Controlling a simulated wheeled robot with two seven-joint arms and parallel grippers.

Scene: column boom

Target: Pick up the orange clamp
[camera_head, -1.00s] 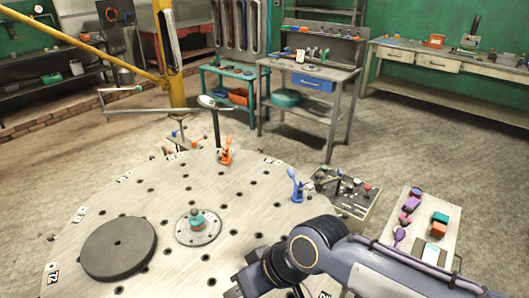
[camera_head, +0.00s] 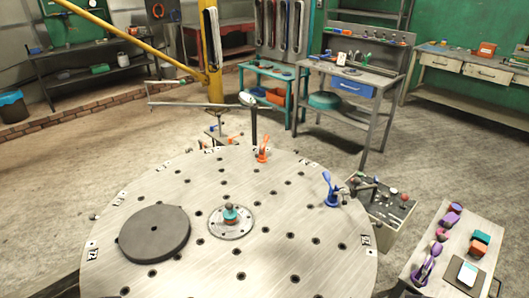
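The orange clamp (camera_head: 263,150) stands upright at the far edge of the round, perforated metal table (camera_head: 280,260). It is small in the camera_head view, and nothing covers it. A blue clamp (camera_head: 330,190) stands on the table's right edge. Neither of my grippers is in view, so I cannot see whether they are open or shut.
A dark disc (camera_head: 155,235) lies on the table's left part, beside a round flange with a teal knob (camera_head: 230,213). A tool cart (camera_head: 390,205) and a side table (camera_head: 445,280) stand to the right. A yellow post (camera_head: 212,60) rises behind.

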